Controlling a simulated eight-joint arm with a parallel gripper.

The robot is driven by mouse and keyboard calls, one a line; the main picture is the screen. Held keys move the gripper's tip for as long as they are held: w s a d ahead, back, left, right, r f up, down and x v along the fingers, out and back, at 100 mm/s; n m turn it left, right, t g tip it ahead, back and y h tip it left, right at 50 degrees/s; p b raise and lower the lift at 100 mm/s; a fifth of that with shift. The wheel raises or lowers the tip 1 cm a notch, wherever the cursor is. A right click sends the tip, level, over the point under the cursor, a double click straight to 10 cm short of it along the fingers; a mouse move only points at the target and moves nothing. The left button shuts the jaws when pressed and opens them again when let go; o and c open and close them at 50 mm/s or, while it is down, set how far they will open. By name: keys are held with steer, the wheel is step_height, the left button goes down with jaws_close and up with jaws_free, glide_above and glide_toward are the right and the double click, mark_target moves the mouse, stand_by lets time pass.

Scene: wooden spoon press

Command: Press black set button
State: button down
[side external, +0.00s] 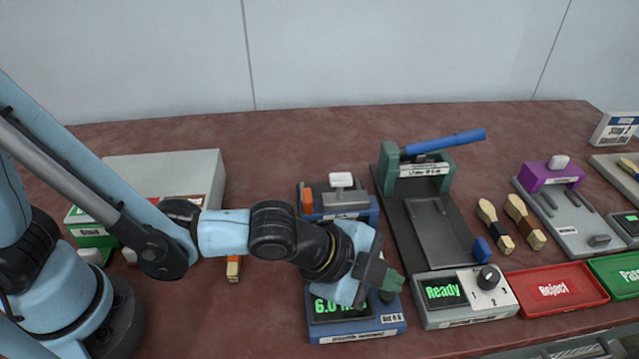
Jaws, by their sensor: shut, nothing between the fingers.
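My gripper (388,281) is shut and empty, over the front right of a blue device (362,331). The device has a lit display (340,308) with green digits starting "6.0", partly covered by my gripper. A small label (391,318) sits to the right of the display; its text is hard to read. A dark round shape (388,296) shows just under the fingertips and looks like the black set button, mostly hidden. I cannot tell whether the fingertips touch it.
Right of it is a grey press with a blue lever (445,141), a "Ready" display (443,292) and a black knob (488,278). A red Reject tray (551,289) and a green Pass tray (617,271) lie further right.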

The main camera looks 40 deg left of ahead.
mark_target(381, 296)
steer(key=shift+r, duration=0.1)
steer(key=shift+r, duration=2.45)
steer(key=s+a+r+n+y, duration=0.1)
steer(key=a+n+y, duration=0.2)
steer(key=a+n, duration=0.5)
steer(key=s+a+r+n+y, duration=0.1)
steer(key=a+n, duration=0.7)
steer(key=a, duration=1.4)
steer(key=shift+a+r+n+y, duration=0.2)
steer(key=shift+r+n+y, duration=0.2)
steer(key=shift+r+y, duration=0.4)
